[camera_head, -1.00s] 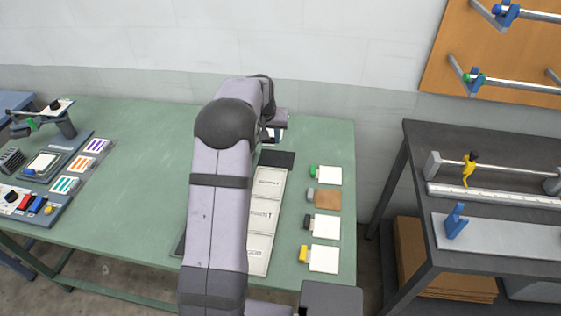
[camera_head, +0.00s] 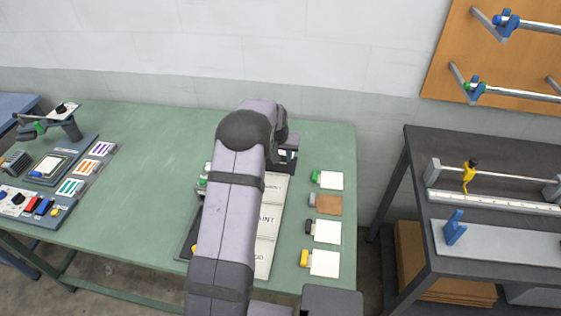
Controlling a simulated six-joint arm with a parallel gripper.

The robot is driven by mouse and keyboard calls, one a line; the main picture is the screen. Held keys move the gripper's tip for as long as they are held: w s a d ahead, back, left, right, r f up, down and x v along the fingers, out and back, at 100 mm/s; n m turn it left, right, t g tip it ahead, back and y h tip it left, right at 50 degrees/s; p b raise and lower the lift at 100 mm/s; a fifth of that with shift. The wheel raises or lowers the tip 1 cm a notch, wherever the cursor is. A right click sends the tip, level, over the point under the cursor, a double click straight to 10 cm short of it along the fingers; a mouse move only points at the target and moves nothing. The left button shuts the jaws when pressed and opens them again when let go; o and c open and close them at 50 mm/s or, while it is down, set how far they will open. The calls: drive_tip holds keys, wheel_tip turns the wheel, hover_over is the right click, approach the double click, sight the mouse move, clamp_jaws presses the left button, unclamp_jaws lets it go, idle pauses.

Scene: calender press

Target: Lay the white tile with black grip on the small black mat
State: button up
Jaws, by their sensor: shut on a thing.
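My gripper (camera_head: 287,147) is at the far end of the arm, low over the table's back part, partly hidden by my own wrist. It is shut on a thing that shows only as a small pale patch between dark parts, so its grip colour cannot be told. The small black mat (camera_head: 290,168) lies under or just in front of it and is mostly covered. Whether the held thing touches the mat cannot be told. A white tile with a black grip (camera_head: 326,231) lies in the column of tiles on the right.
In that column also lie a green-gripped white tile (camera_head: 331,180), a grey-gripped brown tile (camera_head: 328,205) and a yellow-gripped white tile (camera_head: 324,263). Labelled white panels (camera_head: 269,220) run beside my arm. A control panel (camera_head: 45,180) stands left.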

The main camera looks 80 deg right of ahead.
drive_tip(key=shift+f+p, duration=0.8)
drive_tip(key=shift+f, duration=1.05)
drive_tip(key=shift+f+b, duration=0.4)
drive_tip(key=shift+b, duration=0.05)
drive_tip(key=shift+f, duration=0.2)
drive_tip(key=o, duration=1.1)
drive_tip(key=shift+o, duration=0.2)
